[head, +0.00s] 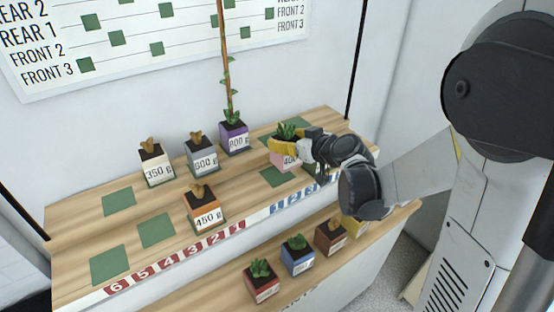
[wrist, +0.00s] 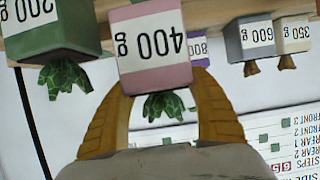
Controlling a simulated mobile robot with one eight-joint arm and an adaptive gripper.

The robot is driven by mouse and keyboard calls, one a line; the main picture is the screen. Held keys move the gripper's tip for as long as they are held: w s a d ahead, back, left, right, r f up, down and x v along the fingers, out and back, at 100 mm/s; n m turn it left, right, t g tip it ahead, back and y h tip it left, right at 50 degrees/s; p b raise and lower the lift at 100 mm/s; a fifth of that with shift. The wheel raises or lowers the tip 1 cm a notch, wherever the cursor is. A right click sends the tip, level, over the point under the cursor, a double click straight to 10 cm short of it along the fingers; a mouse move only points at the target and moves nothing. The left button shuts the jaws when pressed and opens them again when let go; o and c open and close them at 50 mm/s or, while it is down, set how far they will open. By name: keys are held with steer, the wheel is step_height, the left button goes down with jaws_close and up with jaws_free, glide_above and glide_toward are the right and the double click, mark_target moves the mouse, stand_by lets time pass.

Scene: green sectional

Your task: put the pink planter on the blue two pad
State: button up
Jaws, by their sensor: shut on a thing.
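The pink planter (head: 280,159), labelled 400 g with a green succulent, is held by my gripper (head: 291,147) over the right part of the upper shelf. In the wrist view the pink planter (wrist: 150,50) appears upside down between my two yellow fingers (wrist: 163,95), which close on its sides. I cannot tell whether its base touches the shelf. Blue number tiles (head: 290,202) run along the shelf's right front edge, partly hidden by my arm; their digits are hard to read. A bare green pad (head: 275,177) lies just left of and in front of the planter.
A green 200 g planter (wrist: 50,30) stands close beside the pink one. Purple (head: 234,139), grey (head: 201,158), cream (head: 156,171) and orange (head: 201,212) planters occupy the upper shelf. Bare pads (head: 155,230) lie left. Several planters, including a blue one (head: 297,259), stand on the lower shelf.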

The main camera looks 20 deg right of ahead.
steer(key=shift+w+a+f+b, duration=0.35)
steer(key=shift+w+a+f, duration=0.55)
steer(key=shift+a, duration=0.25)
steer(key=shift+f+b, duration=1)
steer(key=shift+f, duration=0.9)
steer(key=shift+f, duration=0.2)
steer(key=o, duration=1.4)
steer(key=shift+r, duration=0.1)
